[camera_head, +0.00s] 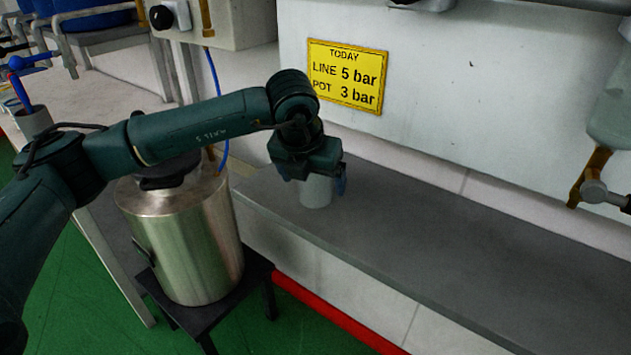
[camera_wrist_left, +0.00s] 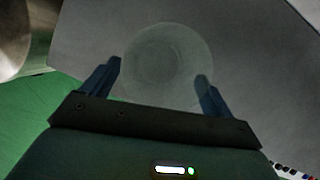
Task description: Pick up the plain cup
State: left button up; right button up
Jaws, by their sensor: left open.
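A plain pale grey cup (camera_head: 316,191) stands upright on the grey shelf (camera_head: 440,240) along the wall. My left gripper (camera_head: 322,184) is over the cup from above and hides its upper part in the head view. In the left wrist view the cup (camera_wrist_left: 166,58) shows from above as a round pale shape. The two blue fingers of my left gripper (camera_wrist_left: 158,80) are apart, one on either side of the cup's near part. I cannot tell whether they touch it. My right gripper is in neither view.
A steel pot (camera_head: 190,235) stands on a black stand left of the shelf. A yellow sign (camera_head: 346,76) is on the wall panel behind. A brass valve fitting (camera_head: 592,182) hangs at the right. The shelf is clear right of the cup.

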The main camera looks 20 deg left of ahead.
pick_arm(q)
jog(key=shift+w+f, duration=0.1)
jog(key=shift+f, duration=0.15)
jog(key=shift+c, duration=0.5)
jog(key=c, duration=1)
jog(key=shift+o, duration=0.2)
jog(key=shift+r, duration=0.1)
